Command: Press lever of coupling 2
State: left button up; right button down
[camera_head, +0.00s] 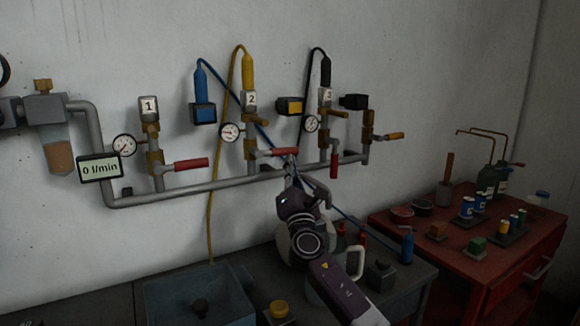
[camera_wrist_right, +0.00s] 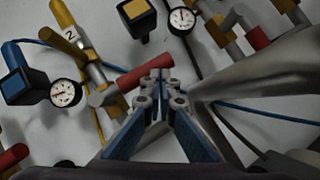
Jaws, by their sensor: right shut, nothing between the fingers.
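Coupling 2 (camera_head: 251,100) carries a "2" label on the wall manifold, with a yellow hose plug above it. Its label (camera_wrist_right: 70,37) also shows in the wrist view. Its red lever (camera_head: 283,152) sticks out to the right, roughly level; in the wrist view the red lever (camera_wrist_right: 145,75) ends right beside the fingertips. My right gripper (camera_head: 291,172) is shut and empty just below the lever's outer end. Its blue fingers meet at the tips (camera_wrist_right: 160,82) in the wrist view. I cannot tell whether the tips touch the lever. My left gripper is not in view.
Coupling 1 (camera_head: 149,105) has a level red lever; coupling 3 (camera_head: 327,97) has one hanging down, close right of my gripper. A grey pipe (camera_head: 220,184) runs underneath. A blue hose passes behind my gripper. The flow display (camera_head: 100,169) reads 0 l/min. A red cabinet (camera_head: 510,255) stands right.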

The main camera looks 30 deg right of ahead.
dwell(0.3)
jog(key=v, duration=1.2)
dwell(0.3)
